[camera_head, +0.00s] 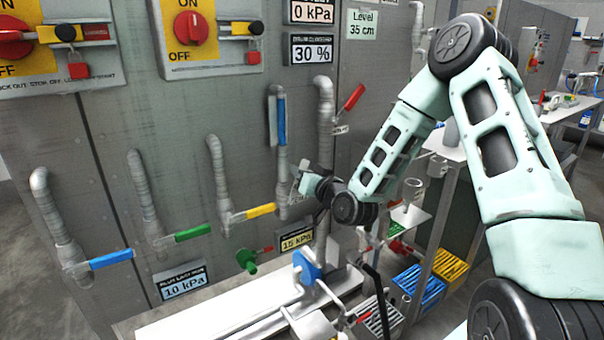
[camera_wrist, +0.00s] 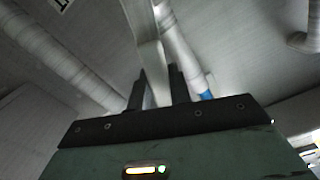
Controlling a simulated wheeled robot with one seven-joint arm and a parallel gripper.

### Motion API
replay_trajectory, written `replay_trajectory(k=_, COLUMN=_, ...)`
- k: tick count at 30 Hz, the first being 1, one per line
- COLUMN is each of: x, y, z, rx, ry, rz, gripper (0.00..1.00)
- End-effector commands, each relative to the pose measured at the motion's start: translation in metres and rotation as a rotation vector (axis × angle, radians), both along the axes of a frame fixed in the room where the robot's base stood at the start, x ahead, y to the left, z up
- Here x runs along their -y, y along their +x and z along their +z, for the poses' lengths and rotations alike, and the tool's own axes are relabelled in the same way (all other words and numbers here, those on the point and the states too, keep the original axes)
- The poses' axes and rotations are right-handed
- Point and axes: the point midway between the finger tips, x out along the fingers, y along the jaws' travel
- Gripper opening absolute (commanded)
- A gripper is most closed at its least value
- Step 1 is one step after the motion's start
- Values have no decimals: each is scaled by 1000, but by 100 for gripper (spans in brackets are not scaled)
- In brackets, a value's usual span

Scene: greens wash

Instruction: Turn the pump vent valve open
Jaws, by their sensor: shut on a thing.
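My gripper (camera_head: 303,184) reaches in from the right to the grey panel, close beside a pipe below a vertical blue lever (camera_head: 281,120). In the wrist view the two dark fingers of my gripper (camera_wrist: 158,88) are closed on a pale grey bar (camera_wrist: 151,62), which runs upward between them. A pipe with a blue part (camera_wrist: 207,96) is just right of the fingers. A red lever (camera_head: 354,97) tilts up to the right on the neighbouring pipe. I cannot read which valve is the pump vent valve, and the arm hides part of the grip area.
Lower pipes carry a blue lever (camera_head: 111,259), a green lever (camera_head: 192,232) and a yellow lever (camera_head: 261,211), all roughly sideways. A green valve (camera_head: 247,261) and a blue handle (camera_head: 307,266) lie below. Blue and yellow crates (camera_head: 419,288) stand lower right.

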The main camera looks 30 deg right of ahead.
Motion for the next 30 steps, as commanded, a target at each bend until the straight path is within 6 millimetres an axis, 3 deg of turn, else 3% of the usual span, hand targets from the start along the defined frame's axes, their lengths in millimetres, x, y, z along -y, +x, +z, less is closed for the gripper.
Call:
replay_trajectory(k=1, x=1, y=0, z=0, rx=1, ry=0, rz=-1, gripper=0)
replay_trajectory(k=2, x=1, y=0, z=0, rx=1, ry=0, rz=-1, gripper=22)
replay_trajectory(k=4, x=1, y=0, z=0, rx=1, ry=0, rz=-1, gripper=42)
replay_trajectory(k=13, x=0, y=-1, z=0, rx=0, ry=1, rz=0, gripper=42)
replay_trajectory(k=17, x=0, y=-10, z=-1, rx=-2, ry=0, rz=1, gripper=42)
replay_trajectory(k=28, x=3, y=-89, z=-1, rx=-3, ry=-1, rz=-1, gripper=42)
replay_trajectory(k=30, x=4, y=-89, z=7, rx=-2, ry=5, rz=0, gripper=42)
